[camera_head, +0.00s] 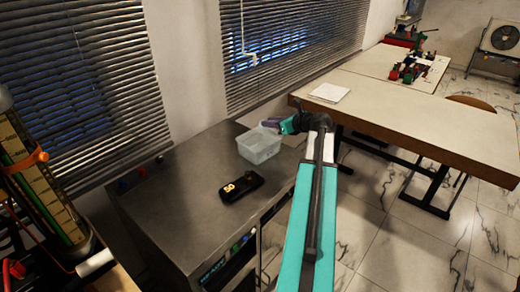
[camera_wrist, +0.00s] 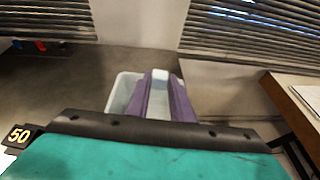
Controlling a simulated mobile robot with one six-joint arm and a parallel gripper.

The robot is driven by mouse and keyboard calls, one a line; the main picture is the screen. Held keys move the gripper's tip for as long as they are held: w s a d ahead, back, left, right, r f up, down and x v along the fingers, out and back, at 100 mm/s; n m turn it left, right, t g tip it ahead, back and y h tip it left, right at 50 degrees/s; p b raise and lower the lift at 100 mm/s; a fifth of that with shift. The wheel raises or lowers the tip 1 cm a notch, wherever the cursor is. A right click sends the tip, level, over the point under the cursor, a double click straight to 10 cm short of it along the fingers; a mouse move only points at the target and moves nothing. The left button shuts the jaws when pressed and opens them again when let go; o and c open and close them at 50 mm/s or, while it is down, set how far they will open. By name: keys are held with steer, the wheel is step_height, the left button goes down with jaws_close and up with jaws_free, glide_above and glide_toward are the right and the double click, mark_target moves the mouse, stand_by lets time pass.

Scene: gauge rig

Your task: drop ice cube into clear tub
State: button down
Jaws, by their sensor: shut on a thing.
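The clear tub (camera_head: 258,152) is a pale, see-through open box on the metal counter, near its back right corner. It also shows in the wrist view (camera_wrist: 122,92), partly hidden behind my gripper. My gripper (camera_head: 268,123) has purple fingers and reaches over the tub's far right side. In the wrist view, my gripper (camera_wrist: 160,82) is shut on a small whitish block, the ice cube (camera_wrist: 160,75), between the fingertips. The cube appears above the tub's rim area; its exact height over the tub is hard to tell. In the head view I cannot make out the cube.
A black device marked 50 (camera_head: 241,187) lies on the metal counter (camera_head: 185,195) in front of the tub. A wall with window blinds (camera_head: 290,50) stands behind. A pale table (camera_head: 430,115) is at the right. The counter's left part is mostly clear.

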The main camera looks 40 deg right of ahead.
steer(key=shift+f+b, duration=2.6)
steer(key=shift+f, duration=0.15)
steer(key=c, duration=1.5)
jaws_free()
steer(key=b+v, duration=0.1)
steer(key=v, duration=1.3)
steer(key=shift+w, duration=0.1)
